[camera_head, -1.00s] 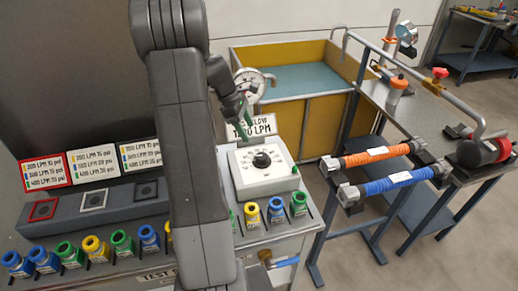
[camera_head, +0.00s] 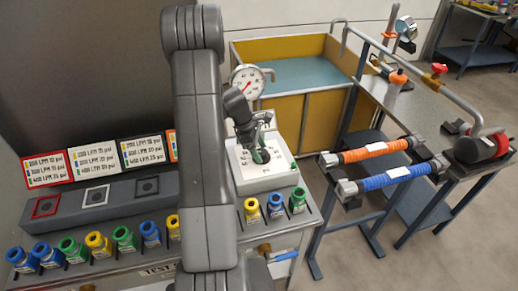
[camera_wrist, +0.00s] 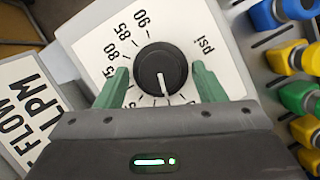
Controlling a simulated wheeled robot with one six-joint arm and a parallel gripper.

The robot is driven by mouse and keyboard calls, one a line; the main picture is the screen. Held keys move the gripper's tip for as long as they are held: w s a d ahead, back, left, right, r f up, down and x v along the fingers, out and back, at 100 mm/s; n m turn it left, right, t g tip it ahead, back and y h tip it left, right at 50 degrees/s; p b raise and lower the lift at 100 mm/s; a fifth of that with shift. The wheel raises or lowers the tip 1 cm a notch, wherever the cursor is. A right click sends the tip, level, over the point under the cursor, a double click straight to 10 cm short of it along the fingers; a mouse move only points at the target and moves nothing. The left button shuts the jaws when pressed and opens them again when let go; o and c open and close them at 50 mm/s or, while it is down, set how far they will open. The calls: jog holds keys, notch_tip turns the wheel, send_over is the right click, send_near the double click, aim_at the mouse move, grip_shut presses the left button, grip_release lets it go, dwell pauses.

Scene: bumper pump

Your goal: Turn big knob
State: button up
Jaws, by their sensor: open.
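The big knob (camera_wrist: 161,69) is a round black dial with a white pointer line, on a white panel (camera_wrist: 210,22) marked with numbers and "psi". In the wrist view the pointer aims down toward my gripper's body. My gripper (camera_wrist: 160,84) is open, with one green finger on each side of the knob. A gap shows between each finger and the knob, so no contact is visible. In the head view my gripper (camera_head: 262,152) is over the white dial box (camera_head: 268,180) and hides the knob.
A round gauge (camera_head: 247,80) stands behind the dial box. Colored connectors (camera_head: 251,207) line the bench front. A sign reading "FLOW LPM" (camera_wrist: 28,105) stands close beside the box in the wrist view. Orange (camera_head: 367,152) and blue (camera_head: 388,179) hoses lie on a rack at right.

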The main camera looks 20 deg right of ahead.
jog(key=c, duration=1)
jog(key=shift+o, duration=0.2)
jog(key=shift+m, duration=0.3)
jog(key=m, duration=0.2)
jog(key=m+g+y, duration=0.1)
jog(key=m, duration=0.1)
jog(key=shift+w+d+g+b, duration=0.2)
jog(key=shift+g+b, duration=0.1)
jog(key=shift+b, duration=0.1)
jog(key=m+y, duration=0.1)
jog(key=m, duration=0.2)
jog(key=m+y, duration=0.1)
jog(key=m, duration=0.1)
jog(key=shift+w+d+m+g+b, duration=0.1)
jog(key=shift+d+m+g+b, duration=0.05)
jog(key=shift+m+g+b, duration=0.25)
jog(key=m+y, duration=0.1)
jog(key=m, duration=0.3)
jog(key=shift+d+m+y+b, duration=0.2)
jog(key=shift+m+y+b, duration=0.1)
jog(key=shift+y, duration=0.1)
jog(key=m, duration=0.2)
jog(key=m+y, duration=0.1)
jog(key=m, duration=0.1)
jog(key=shift+d+m+t+y, duration=0.1)
jog(key=shift+m+t+y, duration=0.2)
jog(key=shift+t, duration=0.1)
